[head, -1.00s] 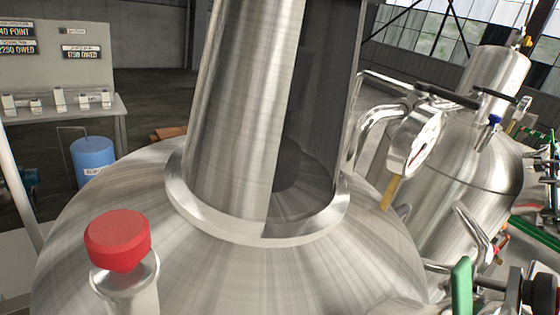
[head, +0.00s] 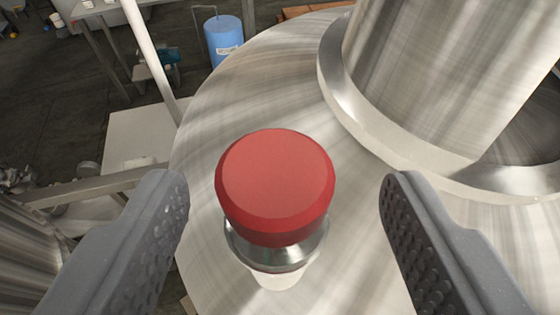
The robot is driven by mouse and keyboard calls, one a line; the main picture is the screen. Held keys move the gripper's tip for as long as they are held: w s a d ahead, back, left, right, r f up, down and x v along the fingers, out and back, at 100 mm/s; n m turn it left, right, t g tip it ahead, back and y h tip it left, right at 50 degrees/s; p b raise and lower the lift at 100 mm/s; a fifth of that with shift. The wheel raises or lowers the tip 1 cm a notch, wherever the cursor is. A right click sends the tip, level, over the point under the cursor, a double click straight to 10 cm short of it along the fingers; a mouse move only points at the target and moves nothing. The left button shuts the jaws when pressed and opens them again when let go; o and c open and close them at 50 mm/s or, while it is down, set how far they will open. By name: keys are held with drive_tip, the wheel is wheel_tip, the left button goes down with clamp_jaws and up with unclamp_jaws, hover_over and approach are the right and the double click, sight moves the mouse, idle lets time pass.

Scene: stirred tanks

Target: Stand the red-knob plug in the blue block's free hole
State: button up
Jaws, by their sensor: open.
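The red-knob plug (head: 275,185) stands in a short metal port on the tank's domed top, in the middle of the head view. Its red knob is clear to see; its lower part is hidden inside the port. My gripper (head: 285,195) is open, with one grey ridged finger to the left of the knob and one to the right. There is a clear gap between each finger and the knob. The blue block is not in view.
A wide steel column (head: 450,75) rises from the tank top (head: 245,100) at the right, close to the right finger. A pale post (head: 150,50) stands at the left. A blue drum (head: 223,40) stands on the floor beyond.

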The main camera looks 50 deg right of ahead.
sight(278, 130)
drive_tip(key=p+x, duration=0.1)
drive_tip(key=x, duration=0.3)
drive_tip(key=shift+w+d+f+p, duration=0.15)
drive_tip(key=shift+w+f+p, duration=0.15)
drive_tip(key=c, duration=1.1)
drive_tip(key=shift+r, duration=0.2)
drive_tip(key=shift+r+b, duration=0.45)
drive_tip(key=shift+r, duration=1)
